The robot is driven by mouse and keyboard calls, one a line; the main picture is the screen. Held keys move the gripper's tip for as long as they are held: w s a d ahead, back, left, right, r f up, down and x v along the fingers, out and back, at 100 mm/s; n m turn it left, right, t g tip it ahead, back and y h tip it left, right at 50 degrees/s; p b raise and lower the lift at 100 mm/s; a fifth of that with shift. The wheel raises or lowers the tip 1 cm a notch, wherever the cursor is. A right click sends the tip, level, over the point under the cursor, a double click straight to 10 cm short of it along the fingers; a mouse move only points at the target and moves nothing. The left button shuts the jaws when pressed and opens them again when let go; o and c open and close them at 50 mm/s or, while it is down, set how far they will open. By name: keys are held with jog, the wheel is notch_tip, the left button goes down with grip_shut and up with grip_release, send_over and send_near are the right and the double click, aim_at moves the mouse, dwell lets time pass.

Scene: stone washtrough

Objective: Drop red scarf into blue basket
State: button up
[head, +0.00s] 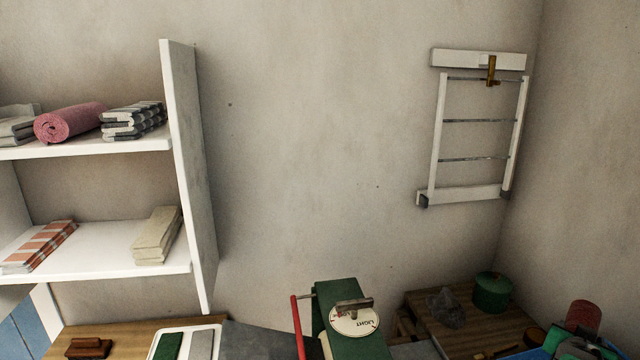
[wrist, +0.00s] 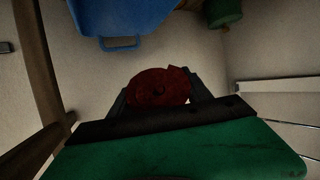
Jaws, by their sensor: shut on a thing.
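The red scarf (wrist: 158,87) is a rolled bundle in the wrist view, between the dark fingers of my gripper (wrist: 160,97), which is shut on it. In the head view a red roll (head: 583,315), which looks like the scarf, shows at the lower right. The blue basket (wrist: 125,18) is at the top of the wrist view, with a handle loop on its near side. The scarf appears apart from it. In the head view only a blue piece (head: 530,352), likely the basket, shows at the bottom edge; the rest is hidden or out of frame.
A green tin (head: 492,292) and a grey crumpled cloth (head: 445,307) are on a wooden top (head: 480,325) near the corner. A white drying rack (head: 433,135) hangs on the wall. Shelves (head: 185,170) with folded cloths stand left. A green device with a round dial (head: 352,320) is at bottom centre.

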notch_tip(320, 180, down, 7)
jog(key=s+d+b, duration=0.2)
jog(key=b, duration=0.1)
jog(key=shift+d+r+m+g+h, duration=0.15)
jog(key=shift+d+m+g+h, duration=0.15)
jog(key=shift+m+h, duration=0.1)
jog(key=o, duration=1.8)
jog(key=shift+a, duration=0.1)
notch_tip(320, 180, up, 7)
jog(key=p, duration=0.3)
jog(key=shift+p, duration=0.3)
jog(key=w+a+r+n+t+y+p, duration=0.1)
jog(key=w+a, duration=0.3)
jog(key=a, duration=0.6)
jog(key=w+a+r+n+t+y+p, duration=0.2)
jog(key=w+a+r+n+y+p, duration=0.1)
jog(key=a, duration=0.7)
jog(key=w+a+r+n+t+y+p, duration=0.2)
jog(key=w+a, duration=0.4)
jog(key=a, duration=0.4)
jog(key=shift+a+r+n+y+p, duration=0.1)
jog(key=shift+r+n+y+p, duration=0.55)
jog(key=shift+p, duration=0.4)
jog(key=shift+f, duration=0.1)
